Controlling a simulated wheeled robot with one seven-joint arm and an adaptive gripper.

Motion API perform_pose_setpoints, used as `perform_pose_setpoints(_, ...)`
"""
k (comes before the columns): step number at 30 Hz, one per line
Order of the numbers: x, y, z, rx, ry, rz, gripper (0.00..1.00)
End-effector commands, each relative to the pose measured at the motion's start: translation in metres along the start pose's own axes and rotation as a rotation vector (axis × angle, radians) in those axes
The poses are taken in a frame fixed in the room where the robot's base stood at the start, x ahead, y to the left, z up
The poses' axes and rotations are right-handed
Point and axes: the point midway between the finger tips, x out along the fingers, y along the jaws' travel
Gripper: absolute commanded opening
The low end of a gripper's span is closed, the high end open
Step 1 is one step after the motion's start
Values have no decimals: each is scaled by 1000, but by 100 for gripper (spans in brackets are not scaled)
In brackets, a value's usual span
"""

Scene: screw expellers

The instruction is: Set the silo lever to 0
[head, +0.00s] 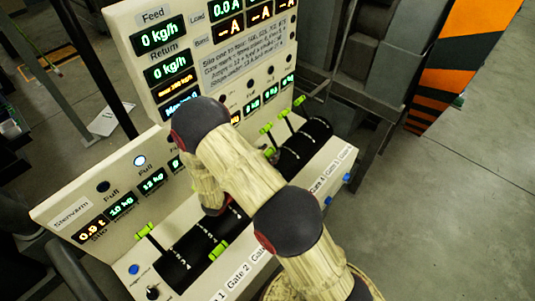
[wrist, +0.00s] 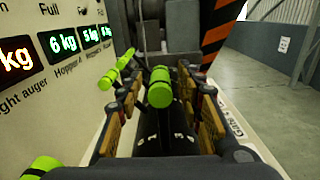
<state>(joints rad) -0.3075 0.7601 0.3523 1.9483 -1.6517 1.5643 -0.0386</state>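The lever with a green handle (head: 145,231) at the near left end of the panel stands closest to the Silo display (head: 90,231), which reads 0.9 t; I take it as the silo lever. My gripper (wrist: 160,112) is open in the wrist view, with one finger on each side of another green lever handle (wrist: 160,88). I cannot tell whether the fingers touch it. Which lever this is cannot be read. In the head view my arm hides the gripper and this part of the lever row.
Another green handle (head: 218,250) stands right of the silo lever. Several more levers (head: 283,115) stand at the far end of the row. The upright display panel (head: 215,50) rises behind the row. Open floor (head: 450,200) lies to the right.

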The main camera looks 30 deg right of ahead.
Motion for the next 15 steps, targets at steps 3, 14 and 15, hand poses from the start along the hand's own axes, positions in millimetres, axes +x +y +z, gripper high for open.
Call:
perform_pose_setpoints(3, 0, 0, 0, 0, 0, 0, 37)
perform_pose_setpoints(14, 0, 0, 0, 0, 0, 0, 20)
perform_pose_setpoints(15, 0, 0, 0, 0, 0, 0, 18)
